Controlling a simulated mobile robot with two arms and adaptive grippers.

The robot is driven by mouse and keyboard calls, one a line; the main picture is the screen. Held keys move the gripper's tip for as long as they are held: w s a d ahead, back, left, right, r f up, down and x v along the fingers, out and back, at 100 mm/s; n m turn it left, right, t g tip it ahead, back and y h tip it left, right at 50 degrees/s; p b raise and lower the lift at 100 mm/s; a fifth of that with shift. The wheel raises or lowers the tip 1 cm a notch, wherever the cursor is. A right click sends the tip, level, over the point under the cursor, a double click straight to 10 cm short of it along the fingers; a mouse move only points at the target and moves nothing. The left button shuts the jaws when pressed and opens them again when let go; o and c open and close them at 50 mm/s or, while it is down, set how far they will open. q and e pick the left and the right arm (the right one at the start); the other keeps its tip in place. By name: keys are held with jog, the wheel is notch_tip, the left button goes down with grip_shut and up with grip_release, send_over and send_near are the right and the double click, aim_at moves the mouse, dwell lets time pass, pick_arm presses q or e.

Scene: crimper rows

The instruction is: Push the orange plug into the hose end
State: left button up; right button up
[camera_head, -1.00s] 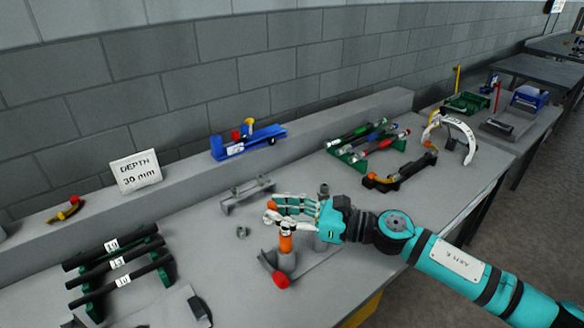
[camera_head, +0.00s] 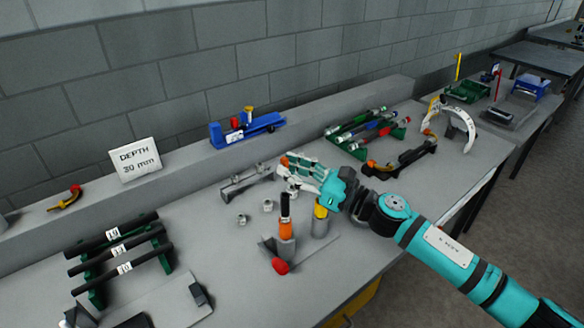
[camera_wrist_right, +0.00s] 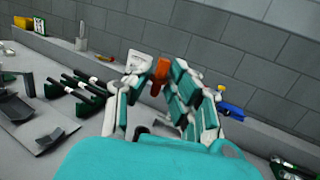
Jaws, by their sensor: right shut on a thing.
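My right gripper (camera_head: 288,173) is above the work surface near the bench middle, shut on the orange plug (camera_head: 284,160). In the right wrist view the plug (camera_wrist_right: 158,77) stands between the fingertips, partly covered by them. Several black hoses with white number tags (camera_head: 117,250) lie in a green rack at the left, apart from the plug. An upright piece, orange below and black on top (camera_head: 286,229), stands in a grey holder below the gripper; I cannot tell whether it is a hose end. My left gripper is not in view.
A red knob (camera_head: 281,267) sits at the holder's front. A depth sign (camera_head: 136,160) and a blue tool (camera_head: 247,130) are on the back ledge.

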jog(key=shift+f+b, duration=2)
jog(key=shift+f, duration=0.4)
jog(key=shift+f+b, duration=0.95)
jog(key=shift+b, duration=0.3)
jog(key=o, duration=0.8)
jog(key=v, duration=1.2)
jog(key=shift+w, duration=0.1)
